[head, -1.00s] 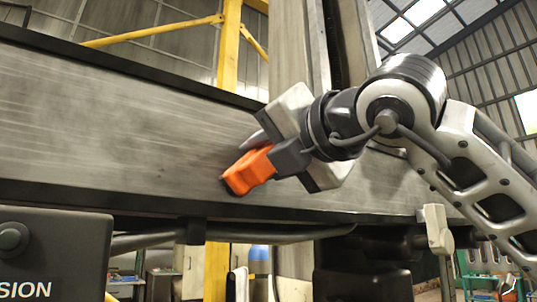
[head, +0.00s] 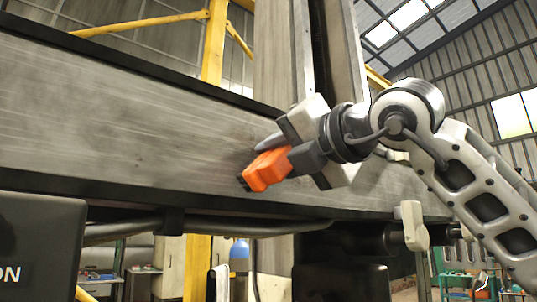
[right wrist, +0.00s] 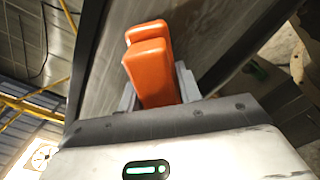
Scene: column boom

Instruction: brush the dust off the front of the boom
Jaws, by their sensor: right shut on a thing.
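The boom (head: 120,128) is a long grey beam with dark edges, crossing the head view from the left toward the right. Its front face has pale dusty streaks, mostly on the left part. My right gripper (head: 285,158) is shut on an orange brush (head: 266,170). The brush's dark bristle end points down and left, at the lower part of the boom's front face. I cannot tell whether the bristles touch the face. In the right wrist view the orange brush (right wrist: 150,70) stands between the fingers, with the grey boom face behind it. My left gripper is not in view.
A dark box (head: 40,245) with lettering stands in the lower left foreground. A dark cable or pipe (head: 130,230) runs under the boom. A column (head: 288,60) rises behind it, with yellow posts (head: 213,45) further back.

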